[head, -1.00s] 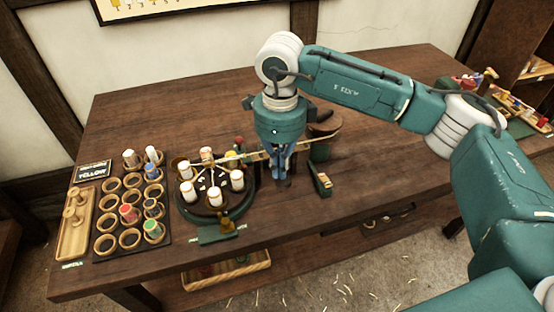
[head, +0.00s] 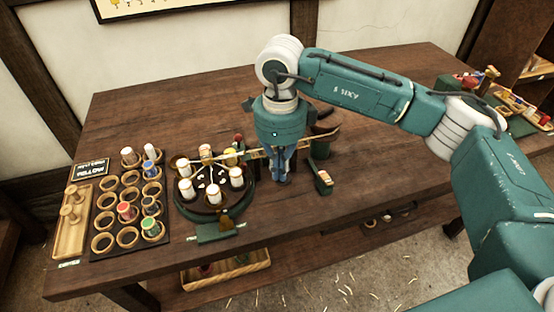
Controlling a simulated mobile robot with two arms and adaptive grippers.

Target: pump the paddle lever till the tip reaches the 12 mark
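My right gripper (head: 281,177) points down at the middle of the table, just right of a round turntable (head: 246,207) carrying several white-bodied bobbins. Its fingers are close together, and whether they hold anything is hidden. A long light wooden bar or lever (head: 331,132) runs behind the gripper, from near the turntable to a dark green post (head: 320,149). I cannot tell for certain which part is the paddle. A green block with a pale strip (head: 323,180) stands right of the gripper. No 12 mark or pointer tip is readable. My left gripper is not in view.
A dark rack of wooden rings (head: 103,243) with some coloured bobbins stands left, beside a wooden tray (head: 66,240) of pegs. A green box (head: 215,231) sits at the turntable's front. A crate (head: 230,270) lies below.

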